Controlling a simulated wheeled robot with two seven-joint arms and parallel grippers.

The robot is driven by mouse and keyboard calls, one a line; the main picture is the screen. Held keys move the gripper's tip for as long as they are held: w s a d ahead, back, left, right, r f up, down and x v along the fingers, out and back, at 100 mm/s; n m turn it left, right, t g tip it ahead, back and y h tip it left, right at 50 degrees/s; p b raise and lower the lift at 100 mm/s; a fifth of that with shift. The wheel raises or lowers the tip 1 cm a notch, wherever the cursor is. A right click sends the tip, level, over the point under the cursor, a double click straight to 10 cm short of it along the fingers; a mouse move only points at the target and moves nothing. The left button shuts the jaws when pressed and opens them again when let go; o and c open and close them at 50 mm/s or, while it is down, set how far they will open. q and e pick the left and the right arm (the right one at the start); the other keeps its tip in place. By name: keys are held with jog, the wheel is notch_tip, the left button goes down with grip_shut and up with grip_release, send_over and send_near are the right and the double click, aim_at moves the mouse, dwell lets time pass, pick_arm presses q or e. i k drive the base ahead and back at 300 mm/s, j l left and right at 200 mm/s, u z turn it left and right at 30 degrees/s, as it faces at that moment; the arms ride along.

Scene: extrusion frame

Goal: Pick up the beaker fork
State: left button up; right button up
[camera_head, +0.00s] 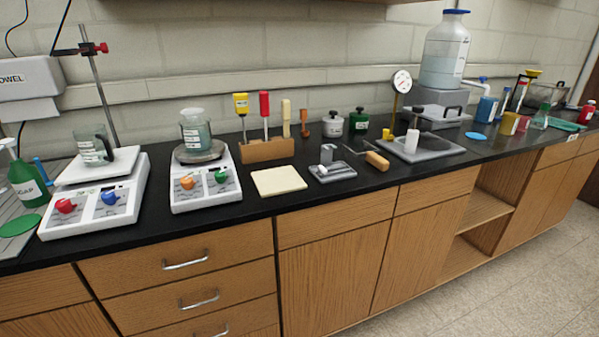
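A tool with a short wooden handle (377,161) and a thin dark metal prong part lies on the black counter, right of centre and near the front edge. It looks like the beaker fork; its metal end points left and back, and its exact shape is too small to tell. Neither of my grippers is in view.
A small grey device (332,170) sits just left of the wooden handle, and a grey plate stand (421,147) sits close on its right. A cream pad (278,180), a wooden tool block (267,149) and two hotplates with beakers stand further left. A large bottle (444,52) stands behind right.

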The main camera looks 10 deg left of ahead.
aim_at(382, 163)
jog(key=i+l+u, duration=0.4)
jog(key=i+l, duration=0.45)
